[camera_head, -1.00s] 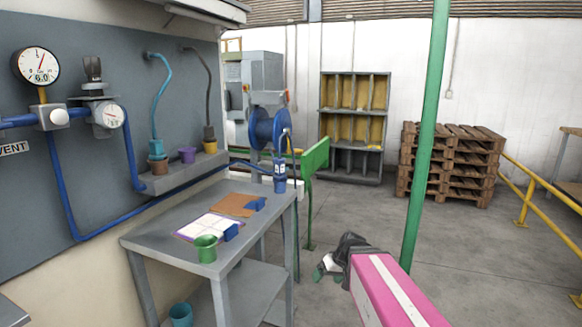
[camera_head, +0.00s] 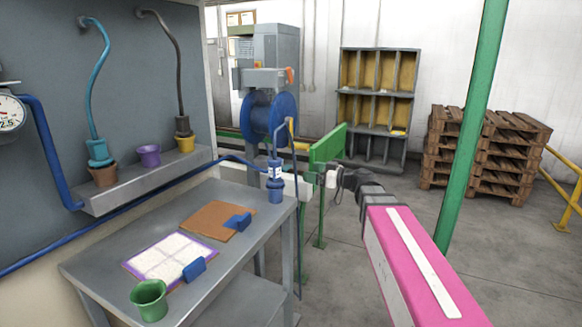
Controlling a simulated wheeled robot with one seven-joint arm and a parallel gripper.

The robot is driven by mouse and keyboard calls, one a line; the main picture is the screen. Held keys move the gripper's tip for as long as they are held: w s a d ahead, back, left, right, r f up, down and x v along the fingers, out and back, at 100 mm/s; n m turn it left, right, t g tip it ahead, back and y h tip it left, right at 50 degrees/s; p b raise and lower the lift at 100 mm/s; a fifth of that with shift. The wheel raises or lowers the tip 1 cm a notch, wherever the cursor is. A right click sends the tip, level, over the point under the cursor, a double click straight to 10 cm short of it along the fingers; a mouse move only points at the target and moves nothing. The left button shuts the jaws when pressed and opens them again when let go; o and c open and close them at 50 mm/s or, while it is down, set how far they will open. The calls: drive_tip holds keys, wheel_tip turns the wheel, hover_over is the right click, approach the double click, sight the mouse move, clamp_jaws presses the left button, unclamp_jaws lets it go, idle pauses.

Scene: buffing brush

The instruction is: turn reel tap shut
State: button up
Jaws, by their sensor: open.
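The blue hose reel (camera_head: 268,118) stands past the far end of the grey bench, below a grey machine. A small yellow piece (camera_head: 291,126) shows at the reel's right side, with a dark hose hanging down from it. It may be the reel tap, but it is too small to tell its setting. My gripper (camera_head: 327,179) is at the end of my pink arm, right of the bench's far end and nearer than the reel. It is open, appears empty, and is apart from the reel and the yellow piece. Its fingertips are small and hard to make out.
The grey bench (camera_head: 90,268) holds a green cup (camera_head: 149,300), two boards with blue blocks and a blue bottle-like fitting (camera_head: 275,180) at its far corner. A green panel (camera_head: 327,148) stands behind my gripper. A green post (camera_head: 470,130) rises at right. Open floor lies between.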

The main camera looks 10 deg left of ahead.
sight(289, 168)
drive_tip(key=x, duration=1)
drive_tip(key=c, duration=0.9)
